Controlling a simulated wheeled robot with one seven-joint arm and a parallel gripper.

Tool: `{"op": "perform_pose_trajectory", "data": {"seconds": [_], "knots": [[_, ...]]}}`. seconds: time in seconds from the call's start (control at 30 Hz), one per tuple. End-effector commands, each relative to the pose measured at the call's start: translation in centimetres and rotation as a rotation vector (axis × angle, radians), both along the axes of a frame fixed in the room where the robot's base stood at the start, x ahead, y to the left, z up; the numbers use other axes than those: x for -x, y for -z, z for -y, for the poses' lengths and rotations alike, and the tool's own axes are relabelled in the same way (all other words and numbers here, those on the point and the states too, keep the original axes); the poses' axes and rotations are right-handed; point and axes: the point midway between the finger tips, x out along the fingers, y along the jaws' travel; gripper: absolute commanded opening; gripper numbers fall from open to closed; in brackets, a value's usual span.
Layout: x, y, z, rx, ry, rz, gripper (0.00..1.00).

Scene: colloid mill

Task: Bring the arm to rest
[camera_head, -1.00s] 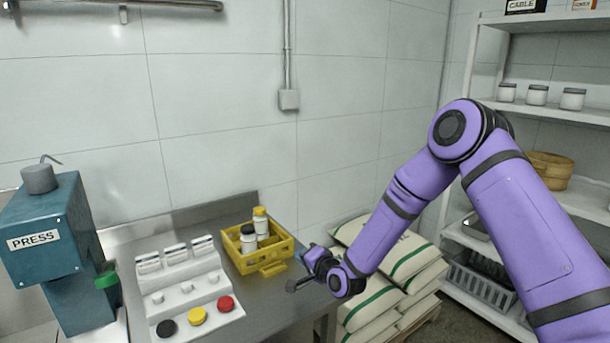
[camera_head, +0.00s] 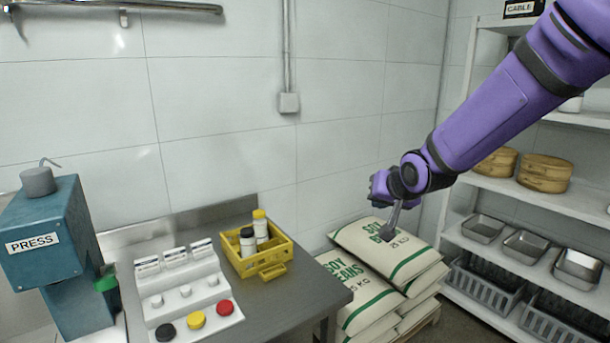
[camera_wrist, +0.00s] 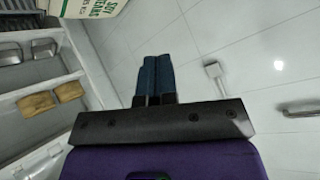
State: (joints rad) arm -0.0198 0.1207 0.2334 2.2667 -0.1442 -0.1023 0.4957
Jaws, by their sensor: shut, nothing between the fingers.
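My purple arm (camera_head: 510,95) reaches in from the upper right in the head view. My gripper (camera_head: 389,232) hangs in the air in front of the soy bean sacks (camera_head: 390,255), its fingers pointing down. In the wrist view, the blue fingers of my gripper (camera_wrist: 153,75) lie side by side, shut, with nothing held between them. The gripper is clear of the steel table (camera_head: 310,298) and of the things on it.
A yellow crate (camera_head: 283,246) with two bottles stands on the table, beside a white rack with coloured caps (camera_head: 196,319). A teal press (camera_head: 45,245) is at the left. White shelves (camera_head: 580,205) with baskets and metal trays stand at the right. Open air lies above the table.

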Motion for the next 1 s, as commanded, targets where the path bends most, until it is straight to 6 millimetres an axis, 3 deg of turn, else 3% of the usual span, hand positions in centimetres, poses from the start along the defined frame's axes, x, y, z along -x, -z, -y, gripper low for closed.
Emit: {"op": "perform_pose_trajectory", "data": {"seconds": [0.2,0.5,0.73,1.0], "knots": [[5.5,-4.3,4.1,0.124,0.022,-0.049,0.00],[14.6,-8.2,8.8,0.240,0.039,-0.147,0.00],[22.3,-9.7,11.4,0.285,0.031,-0.231,0.00],[30.2,-9.8,13.1,0.300,-0.007,-0.319,0.00]]}}
